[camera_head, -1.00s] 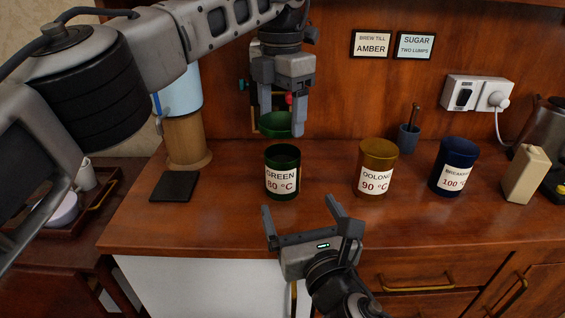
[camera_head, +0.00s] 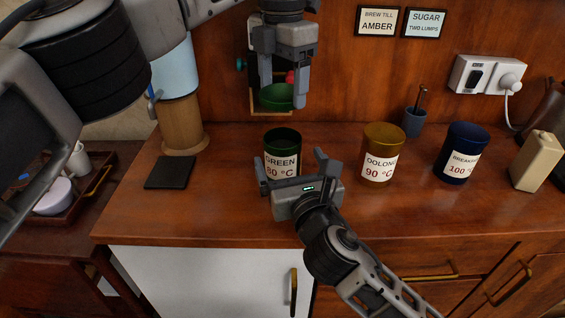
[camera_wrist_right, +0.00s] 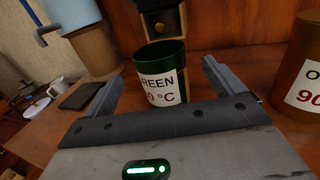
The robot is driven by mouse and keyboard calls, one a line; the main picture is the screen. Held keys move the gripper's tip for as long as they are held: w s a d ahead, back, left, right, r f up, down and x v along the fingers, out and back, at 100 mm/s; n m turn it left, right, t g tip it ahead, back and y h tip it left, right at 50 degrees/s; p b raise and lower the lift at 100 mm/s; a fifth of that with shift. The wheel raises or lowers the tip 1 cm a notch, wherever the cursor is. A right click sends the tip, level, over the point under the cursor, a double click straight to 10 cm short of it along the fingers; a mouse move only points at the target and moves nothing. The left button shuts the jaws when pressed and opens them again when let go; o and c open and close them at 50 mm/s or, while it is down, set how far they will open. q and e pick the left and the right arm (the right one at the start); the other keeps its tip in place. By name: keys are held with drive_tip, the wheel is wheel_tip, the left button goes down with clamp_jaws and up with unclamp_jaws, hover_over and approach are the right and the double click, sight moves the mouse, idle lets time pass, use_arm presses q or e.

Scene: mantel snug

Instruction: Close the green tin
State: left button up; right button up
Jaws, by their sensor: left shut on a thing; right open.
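The green tin (camera_head: 282,140) stands upright on the wooden counter, its dark open top showing and its label reading 80 °C. It also shows in the right wrist view (camera_wrist_right: 162,57). My left gripper (camera_head: 278,101) is shut on the green lid (camera_head: 276,95) and holds it above and slightly behind the tin, apart from it. My right gripper (camera_head: 292,166) is open, low in front of the tin. In the right wrist view its fingers (camera_wrist_right: 160,90) point forward with the tin ahead between them, and I see no clear contact. The tin's lower part is partly hidden by this gripper.
An amber oolong tin (camera_head: 383,145) and a blue breakfast tin (camera_head: 462,145) stand to the right. A dark slab (camera_head: 170,172) and a wooden cylinder (camera_head: 182,125) are at the left. The counter's (camera_head: 230,215) front strip is clear.

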drive_tip(key=x, duration=0.6)
drive_tip(key=shift+w, duration=0.1)
drive_tip(key=c, duration=1.5)
use_arm(q)
hover_over(282, 138)
drive_tip(key=shift+f, duration=2.5)
use_arm(e)
drive_tip(key=shift+o, duration=0.2)
use_arm(q)
drive_tip(key=shift+f, duration=0.85)
drive_tip(key=shift+f, duration=0.65)
